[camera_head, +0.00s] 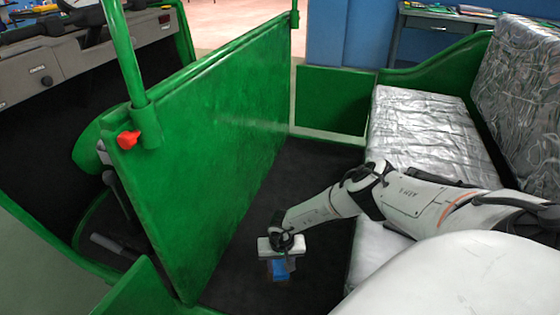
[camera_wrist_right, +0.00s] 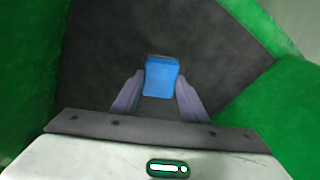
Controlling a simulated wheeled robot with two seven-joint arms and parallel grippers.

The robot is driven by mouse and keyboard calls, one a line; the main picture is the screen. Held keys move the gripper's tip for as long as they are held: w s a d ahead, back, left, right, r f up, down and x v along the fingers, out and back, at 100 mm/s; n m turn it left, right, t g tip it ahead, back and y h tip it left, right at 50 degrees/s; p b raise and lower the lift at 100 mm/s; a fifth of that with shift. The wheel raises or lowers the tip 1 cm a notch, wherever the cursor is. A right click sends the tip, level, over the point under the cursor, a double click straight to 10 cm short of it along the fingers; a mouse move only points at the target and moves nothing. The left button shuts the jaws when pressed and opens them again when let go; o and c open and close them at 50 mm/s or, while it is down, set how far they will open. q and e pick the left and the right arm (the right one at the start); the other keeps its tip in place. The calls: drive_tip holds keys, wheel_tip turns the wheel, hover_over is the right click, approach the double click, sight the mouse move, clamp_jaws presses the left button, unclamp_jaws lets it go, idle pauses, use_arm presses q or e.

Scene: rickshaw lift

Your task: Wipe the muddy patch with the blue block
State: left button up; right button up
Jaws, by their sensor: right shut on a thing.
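My right gripper (camera_head: 279,262) points down over the dark floor of the rickshaw, between the green partition and the silver seat. It is shut on the blue block (camera_head: 280,269), which shows just below the fingers. In the right wrist view the blue block (camera_wrist_right: 161,78) sits between the two fingertips, over the dark floor. A thin brown edge shows along the block's far side; I cannot tell whether it is mud. No clear muddy patch can be made out in either view. Whether the block touches the floor is unclear. My left gripper is not in view.
The silver seat (camera_head: 425,130) is on the right. Bare dark floor (camera_head: 300,170) lies behind the gripper. A low green panel (camera_head: 331,100) closes the far end.

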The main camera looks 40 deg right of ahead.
drive_tip(key=shift+f+b, duration=0.5)
drive_tip(key=shift+f, duration=0.15)
wheel_tip(320, 180, down, 4)
drive_tip(key=b, duration=0.3)
drive_tip(key=shift+r, duration=0.2)
drive_tip(key=shift+f+b, duration=0.45)
drive_tip(key=shift+b, duration=0.15)
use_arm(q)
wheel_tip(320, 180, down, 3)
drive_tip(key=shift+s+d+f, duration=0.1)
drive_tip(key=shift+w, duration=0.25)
use_arm(e)
drive_tip(key=shift+f, duration=0.1)
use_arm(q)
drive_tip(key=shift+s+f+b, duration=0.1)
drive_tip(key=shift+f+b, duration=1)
use_arm(e)
drive_tip(key=shift+f, duration=1)
